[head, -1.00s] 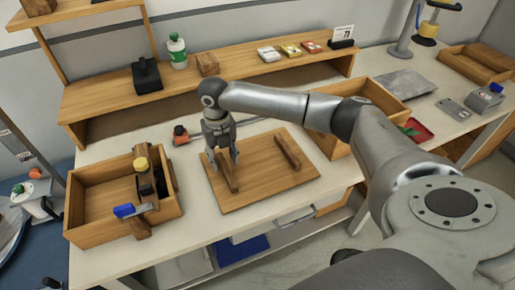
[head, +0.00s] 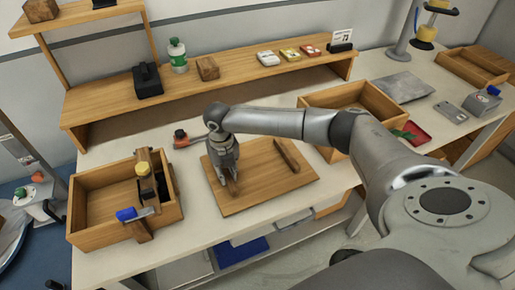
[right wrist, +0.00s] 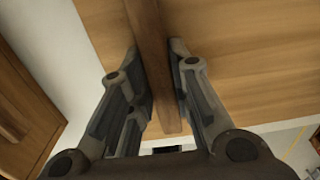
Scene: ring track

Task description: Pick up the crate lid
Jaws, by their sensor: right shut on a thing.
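The crate lid (head: 258,188) is a flat wooden board with two raised wooden bars, lying on the table in the middle of the head view. My right gripper (head: 228,178) is at the lid's left bar, pointing down. In the right wrist view the fingers of my right gripper (right wrist: 160,95) are on both sides of the bar (right wrist: 153,60), shut on it, with the lid's board (right wrist: 230,50) behind. The lid's right bar (head: 287,155) is free. The lid seems to lie flat on the table. My left gripper is not in view.
An open wooden crate (head: 92,235) with tools stands left of the lid. Another open crate (head: 385,103) stands behind right, partly hidden by my arm. A red-ended tool (head: 181,138) lies behind the lid. A shelf (head: 225,85) holds a bottle (head: 177,54) and small boxes.

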